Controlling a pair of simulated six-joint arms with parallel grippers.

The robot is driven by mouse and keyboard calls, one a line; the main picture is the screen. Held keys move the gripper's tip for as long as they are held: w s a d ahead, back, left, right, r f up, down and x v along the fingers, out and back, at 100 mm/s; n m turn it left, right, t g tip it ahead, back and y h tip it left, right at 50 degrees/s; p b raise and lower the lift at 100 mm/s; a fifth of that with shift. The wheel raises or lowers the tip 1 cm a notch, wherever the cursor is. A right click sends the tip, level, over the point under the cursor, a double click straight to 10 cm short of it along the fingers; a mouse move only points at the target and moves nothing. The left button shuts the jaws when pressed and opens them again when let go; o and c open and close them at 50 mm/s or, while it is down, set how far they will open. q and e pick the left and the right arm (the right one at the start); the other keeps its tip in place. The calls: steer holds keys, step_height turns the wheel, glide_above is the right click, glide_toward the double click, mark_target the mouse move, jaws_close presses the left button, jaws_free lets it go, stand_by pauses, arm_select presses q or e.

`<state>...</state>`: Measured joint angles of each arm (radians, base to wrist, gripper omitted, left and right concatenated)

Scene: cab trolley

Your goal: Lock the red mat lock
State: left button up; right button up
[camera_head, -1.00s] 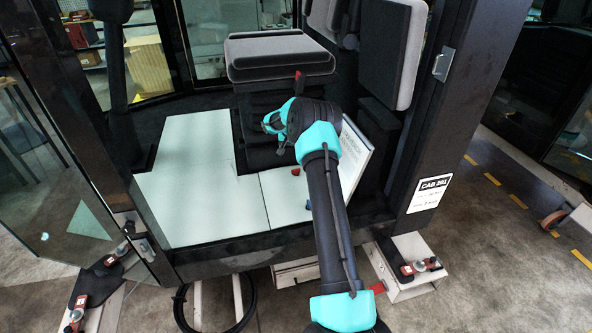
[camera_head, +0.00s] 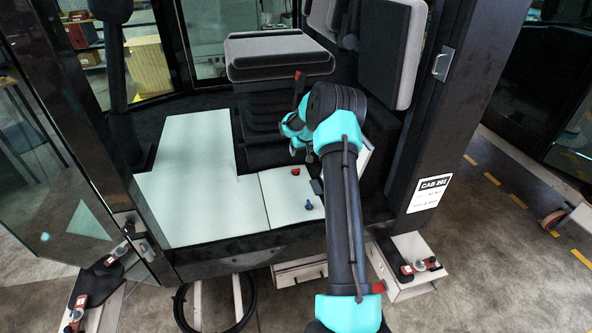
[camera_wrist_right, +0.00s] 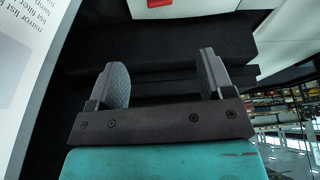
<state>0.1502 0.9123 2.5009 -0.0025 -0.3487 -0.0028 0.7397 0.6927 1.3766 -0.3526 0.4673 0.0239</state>
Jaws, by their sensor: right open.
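The red mat lock (camera_head: 296,171) is a small red knob on the white floor mat (camera_head: 281,216), in front of the seat base in the head view. A red piece on a white surface, probably the same lock, is cut off at the top of the right wrist view (camera_wrist_right: 155,3). My right gripper (camera_head: 294,150) is just behind the red lock in the head view, apart from it and partly hidden by its own wrist. In the right wrist view its two fingers (camera_wrist_right: 164,82) are spread with nothing between them. My left gripper is not in view.
A blue knob (camera_head: 308,205) sits on the same mat, nearer the front edge. The seat (camera_head: 280,58) and its black base rise behind. A white panel with printed text (camera_wrist_right: 22,50) stands close beside the right gripper. The left mat (camera_head: 187,190) is clear.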

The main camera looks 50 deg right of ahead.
steer(key=x, duration=1.7)
steer(key=shift+f, duration=0.1)
steer(key=c, duration=0.9)
steer(key=shift+m, duration=0.6)
steer(key=shift+h, duration=0.3)
steer(key=o, duration=0.9)
steer(key=v, duration=1.7)
steer(key=shift+w+r, duration=0.2)
steer(key=shift+r, duration=0.15)
